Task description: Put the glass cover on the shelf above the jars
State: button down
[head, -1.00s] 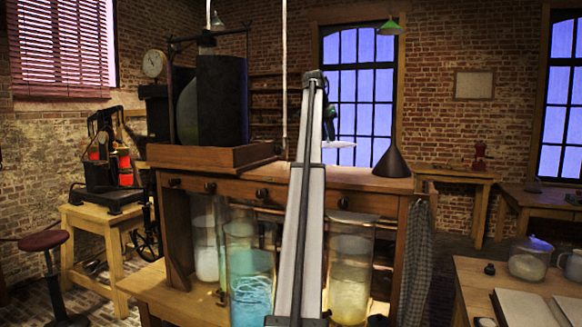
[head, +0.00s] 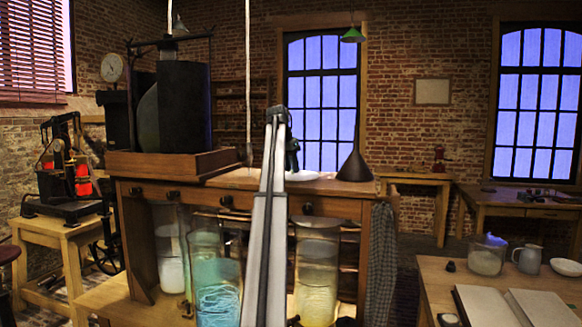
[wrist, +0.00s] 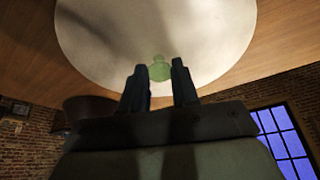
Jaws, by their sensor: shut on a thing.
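The shelf (head: 235,181) is the wooden top above the jars. The cover is level, at or just above it; I cannot tell whether they touch. Below stand glass jars, one blue (head: 217,290), one yellowish (head: 316,285). My arm hides part of the shelf front.
A dark funnel (head: 355,165) stands on the shelf close right of the cover. A wooden tray (head: 170,163) with a dark apparatus fills the shelf's left. A cord (head: 248,80) hangs left of my arm. A checked cloth (head: 381,255) hangs at the right end.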

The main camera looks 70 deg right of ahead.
jog(key=shift+f, duration=0.1)
jog(key=c, duration=0.8)
grip_release()
jog(key=shift+c, duration=0.2)
jog(key=v, duration=1.2)
